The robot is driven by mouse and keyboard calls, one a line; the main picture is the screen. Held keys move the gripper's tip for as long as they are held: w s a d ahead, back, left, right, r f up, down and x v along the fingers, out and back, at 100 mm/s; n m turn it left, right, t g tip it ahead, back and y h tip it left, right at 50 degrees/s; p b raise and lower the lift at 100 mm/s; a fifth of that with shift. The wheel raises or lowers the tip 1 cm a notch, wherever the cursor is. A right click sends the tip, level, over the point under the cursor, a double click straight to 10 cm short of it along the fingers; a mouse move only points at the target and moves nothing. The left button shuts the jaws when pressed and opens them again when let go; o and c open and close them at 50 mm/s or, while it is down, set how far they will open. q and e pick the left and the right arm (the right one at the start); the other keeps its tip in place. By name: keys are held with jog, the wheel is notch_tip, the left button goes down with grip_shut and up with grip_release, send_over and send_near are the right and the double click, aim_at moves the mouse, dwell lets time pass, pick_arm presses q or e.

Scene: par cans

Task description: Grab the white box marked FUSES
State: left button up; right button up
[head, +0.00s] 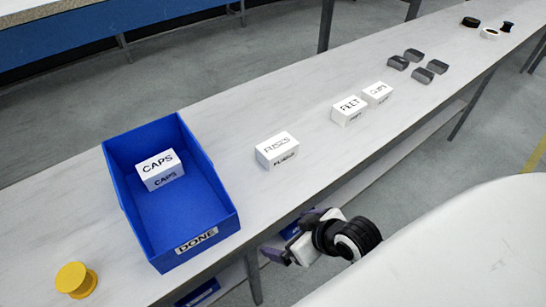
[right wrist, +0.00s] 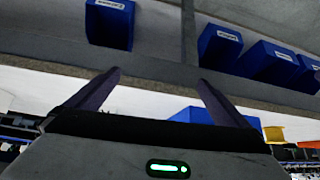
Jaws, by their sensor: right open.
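The white box marked FUSES (head: 277,150) stands alone on the grey bench (head: 240,115), to the right of the blue bin in the head view. My right gripper (head: 281,254) is low in front of the bench's near edge, apart from the box. In the right wrist view my right gripper (right wrist: 158,95) has its two dark fingers spread with nothing between them. The FUSES box does not show in the right wrist view. My left gripper is in neither view.
A blue bin (head: 226,192) labelled DONE holds a white CAPS box (head: 160,169). A yellow spool (head: 75,279) stands left of it. White FEET (head: 348,110) and CLIPS (head: 377,93) boxes and several dark blocks stand farther right. Blue bins (right wrist: 110,20) show under the bench.

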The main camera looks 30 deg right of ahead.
jog(key=shift+w+d+r+b, duration=0.6)
jog(key=shift+w+d+r, duration=0.4)
jog(key=shift+r, duration=0.05)
jog(key=m+t, duration=0.1)
jog(key=t, duration=0.4)
send_near(278, 145)
jog(key=shift+s+a+f, duration=0.1)
jog(key=shift+a+f, duration=0.15)
jog(key=shift+a, duration=0.35)
jog(key=x, duration=0.4)
jog(key=shift+w+d, duration=0.25)
jog(key=shift+w, duration=0.1)
jog(key=shift+h, duration=0.3)
jog(key=shift+b+x, duration=0.4)
jog(key=shift+x, duration=2.4)
jog(key=shift+d, duration=0.15)
jog(key=shift+r, duration=0.1)
jog(key=c, duration=1)
